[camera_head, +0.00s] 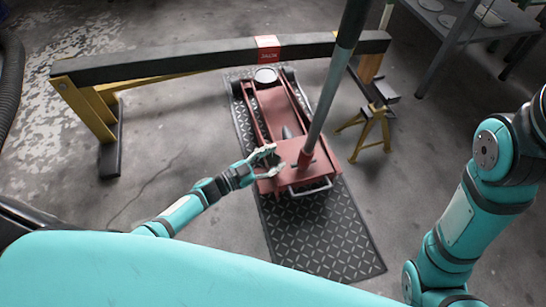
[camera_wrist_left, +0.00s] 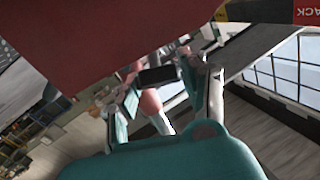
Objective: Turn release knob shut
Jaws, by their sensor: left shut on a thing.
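The red floor jack (camera_head: 286,178) stands on a black patterned mat, with its long grey handle (camera_head: 330,90) rising up and to the right. My left gripper (camera_head: 268,163) is at the left side of the jack's near end, beside the handle's base. In the left wrist view my left gripper's fingers (camera_wrist_left: 163,88) are on either side of a small dark block (camera_wrist_left: 158,75), which appears to be the release knob. The fingers are shut on it. The knob is hidden by the fingers in the head view. My right gripper is out of view.
A long black beam (camera_head: 190,61) on yellow legs spans behind the jack. A yellow stand (camera_head: 372,115) is close to the jack's right. A grey shelf table (camera_head: 450,22) is at the back right. The mat (camera_head: 325,240) is bare in front of the jack.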

